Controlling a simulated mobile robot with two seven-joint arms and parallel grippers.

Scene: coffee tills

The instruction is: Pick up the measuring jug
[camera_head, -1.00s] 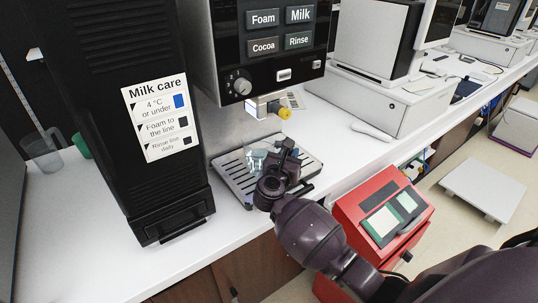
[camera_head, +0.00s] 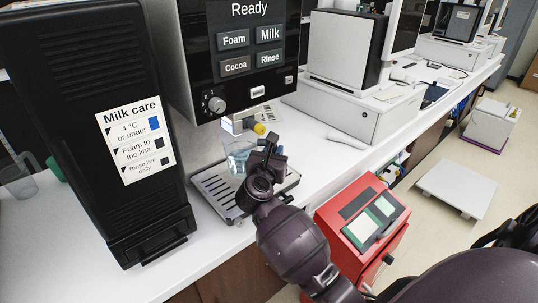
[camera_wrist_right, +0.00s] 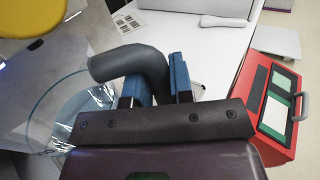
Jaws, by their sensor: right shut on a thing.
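A clear jug (camera_head: 238,157) with a dark grey handle is below the machine's spout, over the drip tray (camera_head: 226,204). My right gripper (camera_head: 268,160) is at its right side. In the right wrist view, my right gripper (camera_wrist_right: 157,84) is shut on the curved grey handle (camera_wrist_right: 130,60), and the jug's clear round rim (camera_wrist_right: 62,95) shows to the left. The jug looks raised a little off the tray, but its base is partly hidden. My left gripper is not in view.
The milk machine (camera_head: 245,55) stands close behind the jug, its spout (camera_head: 243,124) just above. A black cabinet (camera_head: 75,95) stands at the left, with another clear jug (camera_head: 18,182) beyond it. A red card terminal (camera_head: 360,225) is at the right.

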